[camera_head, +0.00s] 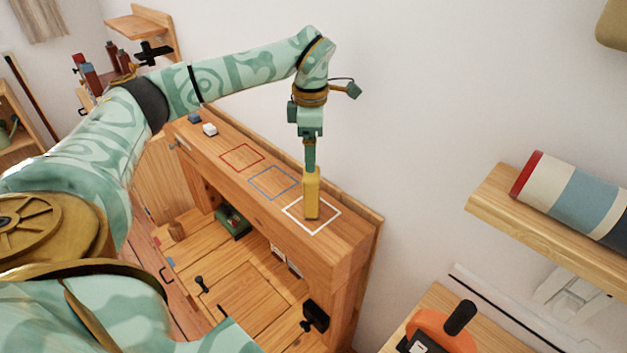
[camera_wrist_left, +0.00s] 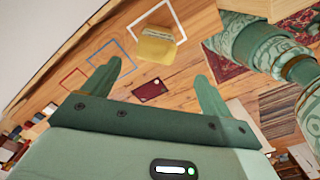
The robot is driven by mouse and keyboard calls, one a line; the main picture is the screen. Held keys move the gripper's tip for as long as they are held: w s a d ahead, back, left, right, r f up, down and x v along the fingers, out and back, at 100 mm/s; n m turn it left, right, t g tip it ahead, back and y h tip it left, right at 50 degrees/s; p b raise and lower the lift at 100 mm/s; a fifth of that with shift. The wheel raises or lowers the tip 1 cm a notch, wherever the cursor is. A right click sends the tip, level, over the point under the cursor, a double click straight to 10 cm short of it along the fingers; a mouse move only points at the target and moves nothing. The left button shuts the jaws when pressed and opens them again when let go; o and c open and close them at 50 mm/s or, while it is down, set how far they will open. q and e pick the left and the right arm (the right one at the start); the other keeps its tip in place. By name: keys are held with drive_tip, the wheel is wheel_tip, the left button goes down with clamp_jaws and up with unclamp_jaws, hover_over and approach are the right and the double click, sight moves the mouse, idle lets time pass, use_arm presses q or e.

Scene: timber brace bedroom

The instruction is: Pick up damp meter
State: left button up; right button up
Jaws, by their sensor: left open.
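The damp meter, which I take to be the yellow upright block (camera_head: 311,198), stands inside the white outlined square (camera_head: 328,226) on the wooden top (camera_head: 215,152). It also shows in the left wrist view (camera_wrist_left: 157,46), ahead of the fingertips and roughly between them. My left gripper (camera_head: 310,164) points down just above the block in the head view. Its two fingers are spread apart with nothing between them in the left wrist view (camera_wrist_left: 157,72). From the head view I cannot tell whether the fingers touch the block. My right gripper is not in view.
Red (camera_head: 242,157) and blue (camera_head: 273,182) outlined squares lie empty along the same top. A wall shelf (camera_head: 490,205) with a striped roll (camera_head: 570,195) is at right, above an orange tool (camera_head: 440,328).

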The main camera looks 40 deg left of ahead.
sight(312, 183)
use_arm(q)
drive_tip(key=f, duration=0.4)
drive_tip(key=shift+w+d+f+b, duration=0.1)
drive_tip(key=shift+w+f+b, duration=0.2)
drive_tip(key=shift+w+f, duration=0.2)
drive_tip(key=shift+f, duration=1)
drive_tip(key=f, duration=0.2)
drive_tip(key=f+b, duration=0.1)
drive_tip(key=f, duration=0.1)
drive_tip(key=shift+s+a, duration=0.2)
drive_tip(key=shift+a, duration=0.05)
drive_tip(key=shift+f, duration=0.45)
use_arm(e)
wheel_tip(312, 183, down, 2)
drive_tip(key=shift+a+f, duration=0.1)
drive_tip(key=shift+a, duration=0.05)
use_arm(q)
drive_tip(key=shift+c, duration=0.3)
drive_tip(key=shift+r, duration=0.1)
drive_tip(key=c, duration=1.1)
